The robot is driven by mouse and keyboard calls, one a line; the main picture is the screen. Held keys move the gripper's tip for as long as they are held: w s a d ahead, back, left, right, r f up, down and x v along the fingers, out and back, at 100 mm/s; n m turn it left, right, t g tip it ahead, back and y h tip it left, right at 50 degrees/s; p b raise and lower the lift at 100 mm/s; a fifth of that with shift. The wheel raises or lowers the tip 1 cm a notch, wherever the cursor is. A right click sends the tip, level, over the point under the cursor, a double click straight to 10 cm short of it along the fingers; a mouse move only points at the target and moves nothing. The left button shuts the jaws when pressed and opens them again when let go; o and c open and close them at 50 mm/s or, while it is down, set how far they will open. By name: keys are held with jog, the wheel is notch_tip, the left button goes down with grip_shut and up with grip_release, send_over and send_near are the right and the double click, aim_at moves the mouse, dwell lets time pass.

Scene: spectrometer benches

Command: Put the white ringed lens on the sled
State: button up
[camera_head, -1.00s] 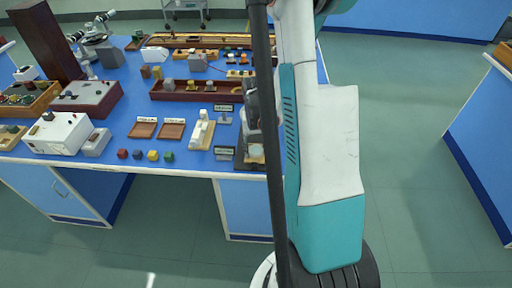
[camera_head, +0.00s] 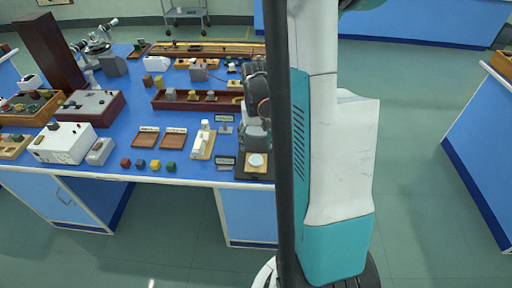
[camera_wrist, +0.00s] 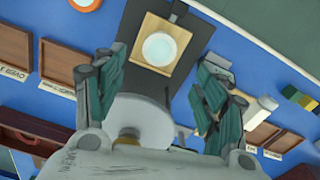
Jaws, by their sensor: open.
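A pale round disc (camera_head: 257,160) lies on a square wooden plate on a dark base at the bench's front edge. The disc also shows in the wrist view (camera_wrist: 159,49), ahead of my gripper (camera_wrist: 160,90). My gripper's teal fingers are open, spread wide on either side of a pale grey rounded piece (camera_wrist: 150,118) with a cream stub. I cannot tell whether that piece is the white ringed lens. My gripper is partly hidden behind my column in the head view. I cannot surely pick out the sled; a wooden board with a cream block (camera_head: 203,142) stands left of the dark base.
Two brown trays (camera_head: 146,138) and several coloured cubes (camera_head: 155,166) lie to the left. A long dark red tray (camera_head: 190,101) holding small parts lies behind. Small label stands (camera_head: 225,160) are close by. An orange-ringed round item (camera_wrist: 86,4) is at the wrist view's top edge.

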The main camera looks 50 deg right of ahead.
jog(key=shift+r+p, duration=0.35)
jog(key=shift+r, duration=1.4)
